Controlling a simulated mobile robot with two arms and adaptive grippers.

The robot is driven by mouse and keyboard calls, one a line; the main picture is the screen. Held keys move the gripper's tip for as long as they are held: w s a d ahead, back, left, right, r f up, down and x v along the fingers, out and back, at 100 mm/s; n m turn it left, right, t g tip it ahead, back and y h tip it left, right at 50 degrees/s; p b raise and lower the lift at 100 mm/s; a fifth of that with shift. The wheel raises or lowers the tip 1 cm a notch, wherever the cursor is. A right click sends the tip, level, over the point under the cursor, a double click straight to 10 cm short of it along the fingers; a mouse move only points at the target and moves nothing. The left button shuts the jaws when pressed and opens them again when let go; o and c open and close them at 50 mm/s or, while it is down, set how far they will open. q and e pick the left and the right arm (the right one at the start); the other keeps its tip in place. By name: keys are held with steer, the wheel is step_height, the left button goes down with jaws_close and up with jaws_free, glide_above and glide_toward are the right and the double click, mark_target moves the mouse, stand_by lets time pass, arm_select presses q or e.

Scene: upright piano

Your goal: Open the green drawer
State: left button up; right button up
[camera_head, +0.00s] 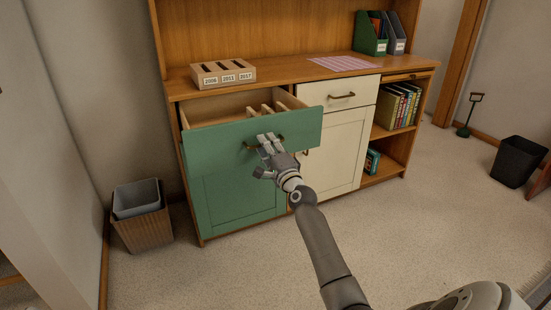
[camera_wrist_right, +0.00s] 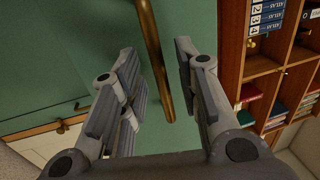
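The green drawer (camera_head: 213,139) is pulled out of the wooden cabinet, and its pale inside with dividers shows from above. Its brass handle (camera_wrist_right: 152,45) is a bar on the green front. My right gripper (camera_head: 267,140) is at the handle, in front of the drawer. In the right wrist view, its two fingers (camera_wrist_right: 156,62) stand apart on either side of the handle, with a gap on the left side. The gripper hides part of the handle in the head view. My left gripper is not in view.
A green cupboard door (camera_head: 238,193) is below the drawer. A white drawer (camera_head: 343,92) and white door (camera_head: 337,152) are to the right. A wooden card holder (camera_head: 222,74) stands on the cabinet top. A waste bin (camera_head: 143,227) is at left; carpet in front is clear.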

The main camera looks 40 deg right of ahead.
steer(key=v, duration=1.1)
